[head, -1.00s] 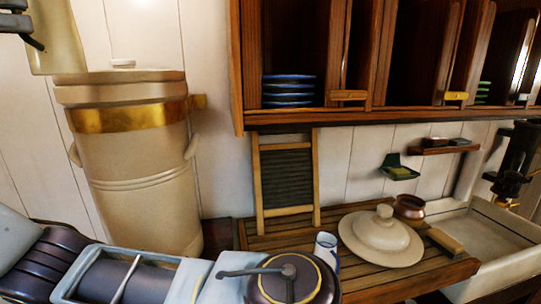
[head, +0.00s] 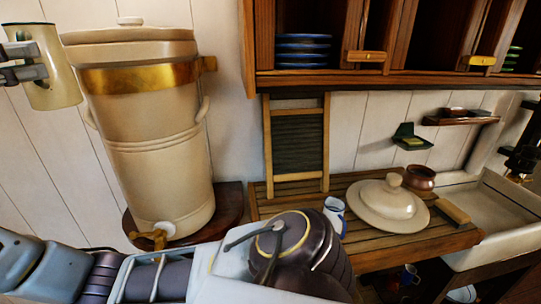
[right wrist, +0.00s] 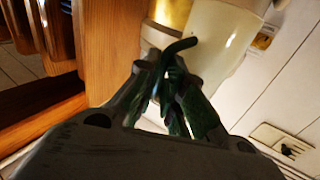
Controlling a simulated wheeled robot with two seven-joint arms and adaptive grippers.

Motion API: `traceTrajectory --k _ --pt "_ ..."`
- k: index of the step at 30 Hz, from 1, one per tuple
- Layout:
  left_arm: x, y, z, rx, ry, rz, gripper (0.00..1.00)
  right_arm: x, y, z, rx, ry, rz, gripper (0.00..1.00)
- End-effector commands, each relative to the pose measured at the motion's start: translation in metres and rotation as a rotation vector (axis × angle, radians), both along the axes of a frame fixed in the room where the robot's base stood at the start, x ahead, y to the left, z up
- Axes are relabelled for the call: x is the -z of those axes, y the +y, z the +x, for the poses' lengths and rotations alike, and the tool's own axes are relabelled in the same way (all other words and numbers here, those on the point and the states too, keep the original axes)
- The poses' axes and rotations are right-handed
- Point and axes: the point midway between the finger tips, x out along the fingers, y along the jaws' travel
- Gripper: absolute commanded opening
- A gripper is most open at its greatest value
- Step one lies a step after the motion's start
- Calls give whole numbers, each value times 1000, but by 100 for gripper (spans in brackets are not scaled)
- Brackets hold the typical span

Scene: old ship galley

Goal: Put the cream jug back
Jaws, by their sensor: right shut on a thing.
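The cream jug (head: 57,78), pale with a dark rim, is held in the air at the upper left of the head view, left of the big urn. My right gripper (head: 30,62) is at the jug's left side there. In the right wrist view the fingers (right wrist: 170,85) are shut on the jug's dark green handle (right wrist: 180,46). The jug's pale body (right wrist: 222,40) lies just beyond them and is partly cut off by the top edge. In the head view the jug looks roughly upright. My left gripper is not in view.
A cream urn (head: 155,150) with a brass band and tap stands on a dark wooden stand (head: 228,210). A slatted board (head: 385,238) holds a blue-rimmed mug (head: 334,213) and a pale lid (head: 390,207). A wall cabinet (head: 300,84) hangs above; a sink (head: 500,225) is at right.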

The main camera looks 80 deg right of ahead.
Motion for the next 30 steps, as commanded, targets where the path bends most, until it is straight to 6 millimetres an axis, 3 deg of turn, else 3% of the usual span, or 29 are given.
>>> traceTrajectory --k 30 --pt "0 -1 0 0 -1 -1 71 121 16 21 -354 1 -3 0"
